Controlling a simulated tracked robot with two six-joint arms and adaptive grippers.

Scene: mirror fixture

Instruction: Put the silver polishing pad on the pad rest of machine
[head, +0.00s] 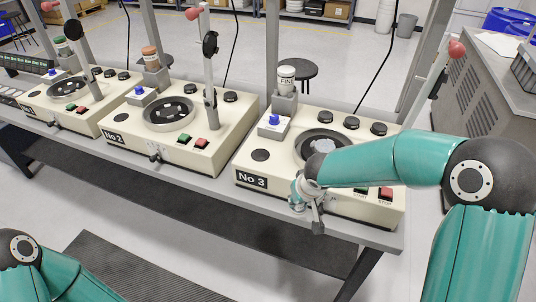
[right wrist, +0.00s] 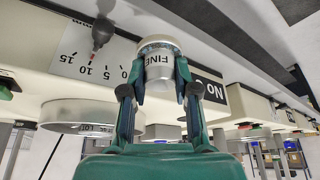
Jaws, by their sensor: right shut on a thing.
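My right gripper (right wrist: 158,88) is shut on the silver polishing pad (right wrist: 160,67), a silver cylinder labelled FINE with a pale end, held between its two fingers. In the head view my right gripper (head: 303,192) is low at the front of machine No 3 (head: 262,137), largely hidden by its own wrist, and the pad cannot be made out there. Machine No 3 has a dark round dish (head: 316,135) with a pale disc inside. A grey block (head: 284,103) at its rear post bears a pale FINE-labelled cylinder (head: 287,80). My left gripper is out of view.
Machine No 2 (head: 220,140) and another machine (head: 85,120) stand to the left on the same bench. Upright posts and lever arms with pink knobs (head: 194,14) rise between them. A blue knob (head: 274,119) and black knobs (head: 351,123) stick up on No 3.

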